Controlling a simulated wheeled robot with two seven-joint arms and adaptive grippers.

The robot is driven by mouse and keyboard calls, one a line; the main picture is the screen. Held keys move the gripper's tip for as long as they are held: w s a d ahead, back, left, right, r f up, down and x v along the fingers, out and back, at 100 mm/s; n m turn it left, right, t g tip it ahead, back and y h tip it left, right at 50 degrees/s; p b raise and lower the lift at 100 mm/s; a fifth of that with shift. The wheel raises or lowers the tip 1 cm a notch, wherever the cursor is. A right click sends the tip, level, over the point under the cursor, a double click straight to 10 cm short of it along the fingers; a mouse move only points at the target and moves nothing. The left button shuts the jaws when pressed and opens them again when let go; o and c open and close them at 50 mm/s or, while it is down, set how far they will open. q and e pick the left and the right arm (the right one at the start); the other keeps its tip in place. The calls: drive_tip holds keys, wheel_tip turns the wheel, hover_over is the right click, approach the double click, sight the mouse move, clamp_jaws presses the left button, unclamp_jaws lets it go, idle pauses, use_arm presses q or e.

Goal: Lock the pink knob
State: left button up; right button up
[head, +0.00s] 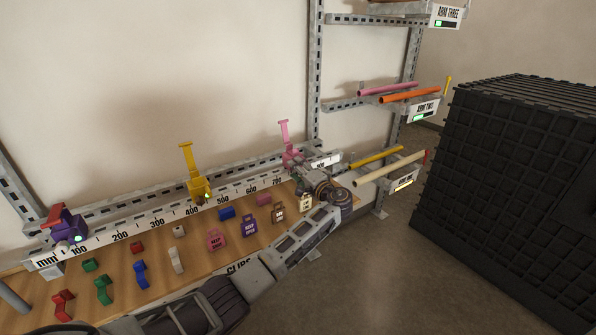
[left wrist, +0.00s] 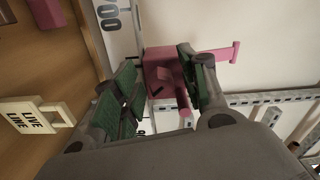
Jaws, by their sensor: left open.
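The pink clamp (head: 289,158) stands on the ruler rail near the 700 mark, its pink lever (head: 284,132) upright. In the left wrist view its pink body (left wrist: 157,76) lies between my finger pads, and its lever (left wrist: 222,54) reaches out to the right past one finger. I cannot tell which part is the knob. My left gripper (head: 300,172) is open around or just before the clamp; contact cannot be told. The same gripper (left wrist: 157,58) shows two green-padded fingers spread apart. My right gripper is not in view.
A yellow clamp (head: 197,186) with a raised lever and a purple clamp (head: 66,224) stand further left on the rail. Coloured clips and tags, including a cream tag (left wrist: 40,116), lie on the wooden board (head: 205,255). Racks with pipes (head: 390,168) stand right of the clamp.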

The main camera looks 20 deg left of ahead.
use_arm(q)
drive_tip(key=shift+d, duration=0.1)
drive_tip(key=v, duration=1.2)
drive_tip(key=shift+f, duration=0.1)
